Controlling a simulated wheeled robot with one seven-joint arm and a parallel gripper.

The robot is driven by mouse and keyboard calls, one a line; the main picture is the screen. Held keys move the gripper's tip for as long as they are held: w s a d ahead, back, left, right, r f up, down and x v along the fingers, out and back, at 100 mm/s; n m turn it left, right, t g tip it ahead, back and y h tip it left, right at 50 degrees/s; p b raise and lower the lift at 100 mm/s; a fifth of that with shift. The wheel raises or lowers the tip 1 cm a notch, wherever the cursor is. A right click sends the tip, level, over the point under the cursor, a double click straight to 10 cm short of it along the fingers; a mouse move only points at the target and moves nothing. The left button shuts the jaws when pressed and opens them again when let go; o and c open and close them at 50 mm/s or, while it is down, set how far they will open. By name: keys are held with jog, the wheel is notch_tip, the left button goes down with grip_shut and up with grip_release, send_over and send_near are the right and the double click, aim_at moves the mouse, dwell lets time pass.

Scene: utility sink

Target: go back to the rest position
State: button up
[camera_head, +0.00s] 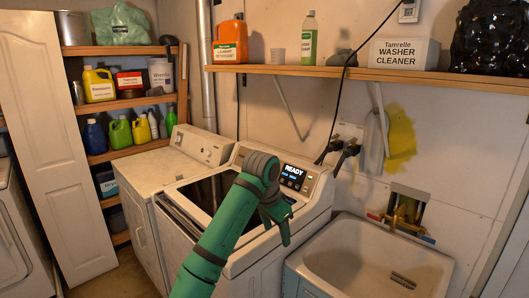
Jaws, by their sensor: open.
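My green arm reaches up from the bottom of the view, bends at the grey wrist and points down to my gripper (283,228). My gripper is open, with nothing visible in it. In the picture it lies over the right part of the open-topped washer (187,222), below the lit panel reading READY (294,175). The height of my gripper above the washer cannot be told. My arm hides part of the washer's opening and front.
A utility sink (345,238) with a brass tap (408,208) stands to the right. A white machine (180,158) stands to the left of the washer. A wall shelf (360,75) holds an orange jug (230,42) and other items. A black cable (345,85) hangs behind.

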jog(key=s+d+f+n+t+h, duration=0.25)
jog(key=d+f+h, duration=0.35)
jog(key=d+f, duration=1.1)
jog(key=s+f+n+t, duration=0.5)
jog(key=s+f, duration=0.7)
jog(key=f, duration=0.2)
jog(key=s+a+f+n+t+y, duration=0.25)
jog(key=s+a, duration=0.35)
jog(key=s, duration=0.5)
jog(key=s+a+f+n+t+y, duration=0.1)
jog(key=s+a+f+n+y, duration=0.3)
jog(key=s, duration=0.7)
jog(key=s+a+r+m, duration=0.1)
jog(key=s+a+r, duration=0.2)
jog(key=s, duration=0.3)
jog(key=s+a+r+m+y, duration=0.1)
jog(key=s+a+r, duration=0.3)
jog(key=s+r, duration=0.1)
jog(key=s+a+r+m+t, duration=0.1)
jog(key=s+a+r, duration=0.2)
jog(key=s, duration=0.5)
jog(key=shift+a+r+m, duration=0.25)
jog(key=shift+r+m, duration=0.15)
jog(key=shift+r, duration=0.1)
